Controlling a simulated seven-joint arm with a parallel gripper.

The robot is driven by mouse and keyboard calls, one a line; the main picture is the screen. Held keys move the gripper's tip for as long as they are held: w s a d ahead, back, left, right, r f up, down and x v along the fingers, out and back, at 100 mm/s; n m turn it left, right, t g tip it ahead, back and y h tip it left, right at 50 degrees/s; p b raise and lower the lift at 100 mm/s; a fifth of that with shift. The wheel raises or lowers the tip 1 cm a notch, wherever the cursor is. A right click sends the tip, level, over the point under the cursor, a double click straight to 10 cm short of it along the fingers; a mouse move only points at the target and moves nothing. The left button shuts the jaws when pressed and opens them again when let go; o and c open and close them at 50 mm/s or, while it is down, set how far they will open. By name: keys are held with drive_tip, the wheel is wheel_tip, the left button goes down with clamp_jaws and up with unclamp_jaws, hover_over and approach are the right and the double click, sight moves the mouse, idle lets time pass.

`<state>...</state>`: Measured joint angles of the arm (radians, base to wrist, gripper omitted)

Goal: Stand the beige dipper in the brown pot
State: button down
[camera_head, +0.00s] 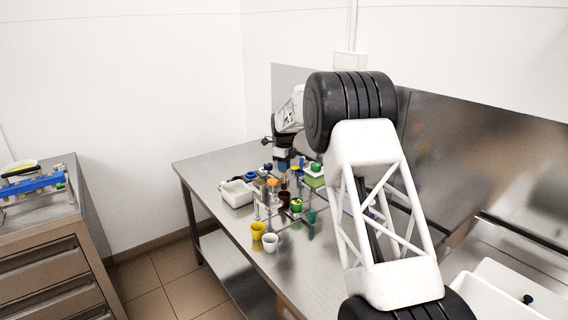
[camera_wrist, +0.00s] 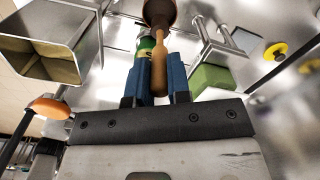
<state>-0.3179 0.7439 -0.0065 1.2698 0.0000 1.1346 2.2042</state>
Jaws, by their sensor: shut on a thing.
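My gripper (camera_wrist: 160,85) has blue fingers and is shut on the tan, beige-brown dipper (camera_wrist: 159,65). The dipper's slim shaft runs away from the fingers towards the dark brown pot (camera_wrist: 149,14) at the top edge of the wrist view. In the head view, my gripper (camera_head: 284,166) points down over the crowded part of the table, with the brown pot (camera_head: 284,200) below it. The dipper's far end meets the pot in the wrist view. I cannot tell whether it is inside the pot or only above it.
A green-banded jar (camera_wrist: 145,46) stands close beside the dipper. A green block (camera_wrist: 212,80) and metal rails lie to the right. A white container (camera_head: 236,194), a yellow cup (camera_head: 258,231) and a white cup (camera_head: 270,243) stand on the steel table. The table's front is clear.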

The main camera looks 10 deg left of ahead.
sight(284, 174)
drive_tip(key=shift+f, duration=0.75)
drive_tip(key=shift+f, duration=2.7)
idle(1.3)
drive_tip(key=c, duration=0.5)
unclamp_jaws()
drive_tip(key=shift+r, duration=0.1)
drive_tip(key=shift+r, duration=3.4)
